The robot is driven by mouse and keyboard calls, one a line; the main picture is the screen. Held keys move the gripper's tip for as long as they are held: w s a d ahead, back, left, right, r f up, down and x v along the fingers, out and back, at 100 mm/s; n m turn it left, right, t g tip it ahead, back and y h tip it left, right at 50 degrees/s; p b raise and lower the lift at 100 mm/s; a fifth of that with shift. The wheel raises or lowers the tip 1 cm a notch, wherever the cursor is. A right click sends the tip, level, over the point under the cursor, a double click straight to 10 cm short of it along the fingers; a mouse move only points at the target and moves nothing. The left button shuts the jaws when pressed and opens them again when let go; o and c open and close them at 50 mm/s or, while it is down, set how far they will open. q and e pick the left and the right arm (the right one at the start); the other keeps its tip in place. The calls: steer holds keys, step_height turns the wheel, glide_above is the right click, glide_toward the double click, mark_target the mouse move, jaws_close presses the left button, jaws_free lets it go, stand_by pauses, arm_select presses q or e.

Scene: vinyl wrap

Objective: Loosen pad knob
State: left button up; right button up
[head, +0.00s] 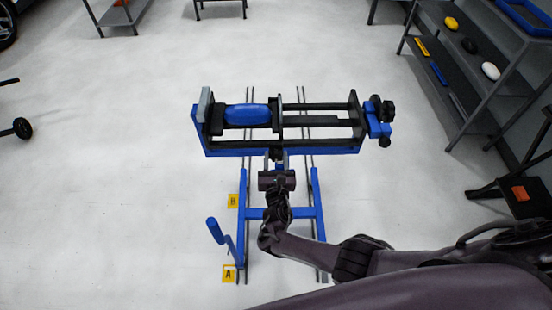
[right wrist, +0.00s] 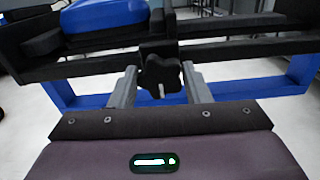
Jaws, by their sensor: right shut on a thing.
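The black lobed pad knob (right wrist: 161,74) sits on the front of the black sliding block, at the middle of the blue and black clamp frame (head: 330,147). My right gripper (head: 277,160) comes from below, and its two grey fingers (right wrist: 160,85) stand either side of the knob, shut on it. In the head view the knob is mostly hidden by the gripper. A blue rounded pad (head: 247,115) lies in the left part of the frame and also shows in the right wrist view (right wrist: 103,14). My left gripper is not in view.
The frame stands on a blue base (head: 265,213) over dark floor rails, beside yellow markers B (head: 233,200) and A (head: 229,274). Another black knob (head: 388,111) is at the frame's right end. Shelves (head: 470,75) stand at the right. The floor at left is mostly clear.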

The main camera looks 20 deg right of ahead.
steer(key=shift+s+f, duration=0.1)
steer(key=shift+f, duration=0.05)
steer(key=o, duration=1)
steer(key=p+v, duration=0.1)
steer(key=v, duration=0.6)
steer(key=shift+s+a, duration=0.1)
steer(key=shift+s, duration=0.25)
